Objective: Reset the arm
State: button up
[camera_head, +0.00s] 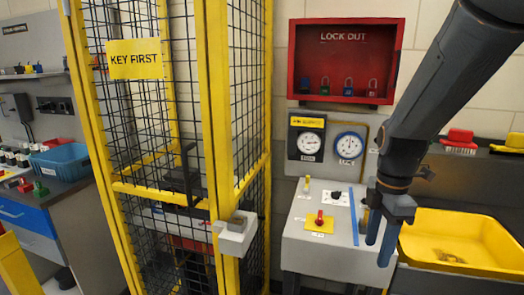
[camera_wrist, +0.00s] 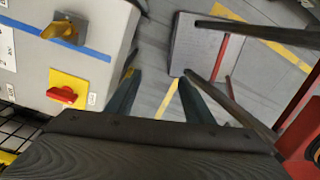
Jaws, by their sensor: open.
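My arm comes down from the upper right in the head view, with my gripper (camera_head: 380,248) pointing downward at the right end of a pale control box (camera_head: 300,250). The two fingers are apart and nothing shows between them. In the wrist view my gripper (camera_wrist: 158,92) is also open and empty, with grey floor visible between the fingers. The control box (camera_wrist: 40,85) is to its left there, with a red knob (camera_wrist: 62,95) on a yellow plate and a yellow knob (camera_wrist: 58,30) beyond a blue stripe.
A yellow tray (camera_head: 420,225) lies right of my gripper. A red lockout cabinet (camera_head: 347,38) with several padlocks hangs behind, above two gauges (camera_head: 307,144). A yellow-framed mesh cage (camera_head: 215,120) stands left. The wrist view shows dark bars (camera_wrist: 225,100) close by on the right.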

jog(key=s+a+f+m+t+b, duration=0.1)
jog(key=s+a+f+m, duration=0.5)
jog(key=m, duration=1.1)
jog(key=shift+a+t, duration=0.4)
jog(key=shift+a, duration=0.2)
jog(key=shift+s+a+f+m, duration=0.1)
jog(key=shift+m, duration=0.3)
jog(key=c, duration=0.5)
